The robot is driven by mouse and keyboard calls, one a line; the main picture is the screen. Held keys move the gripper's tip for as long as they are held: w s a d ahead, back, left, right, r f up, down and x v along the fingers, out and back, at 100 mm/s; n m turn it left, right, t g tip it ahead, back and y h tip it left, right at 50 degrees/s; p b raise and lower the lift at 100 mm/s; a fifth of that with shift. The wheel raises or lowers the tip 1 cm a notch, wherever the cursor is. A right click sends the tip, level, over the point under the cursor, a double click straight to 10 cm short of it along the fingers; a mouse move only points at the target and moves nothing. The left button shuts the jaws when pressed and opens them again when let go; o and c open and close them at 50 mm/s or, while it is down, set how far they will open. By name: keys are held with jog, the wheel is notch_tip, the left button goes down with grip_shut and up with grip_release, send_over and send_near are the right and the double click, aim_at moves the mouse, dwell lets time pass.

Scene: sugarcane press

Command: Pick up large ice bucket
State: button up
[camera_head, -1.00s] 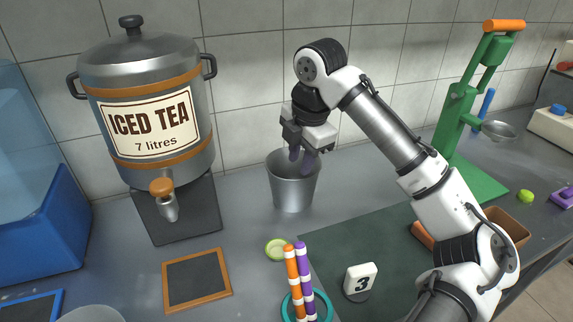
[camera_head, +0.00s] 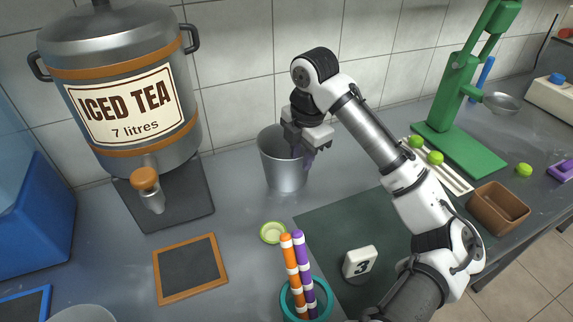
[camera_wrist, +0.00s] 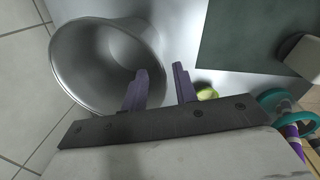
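The large ice bucket (camera_head: 284,178) is a plain grey metal pail, upright on the counter right of the iced tea dispenser. In the wrist view its wide round mouth (camera_wrist: 88,58) fills the upper left and looks empty. My gripper (camera_head: 303,158) is at the bucket's right rim, pointing down. In the wrist view my gripper (camera_wrist: 162,80) has its two purple fingers apart, with the left finger over the bucket's mouth and the right finger outside the rim. The rim runs between them. I cannot tell whether either finger touches it.
The iced tea dispenser (camera_head: 125,105) stands left of the bucket. A lime slice (camera_head: 272,232), striped sticks in a teal ring (camera_head: 305,308) and a number 3 block (camera_head: 360,262) are in front. A green press (camera_head: 458,130) stands at the right. Counter around the bucket is clear.

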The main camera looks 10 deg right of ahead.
aim_at(301, 171)
jog(key=f, duration=0.5)
jog(key=shift+w+d+p, duration=0.1)
jog(key=shift+w+p, duration=0.15)
jog(key=shift+p, duration=0.1)
jog(key=shift+r, duration=0.1)
grip_shut()
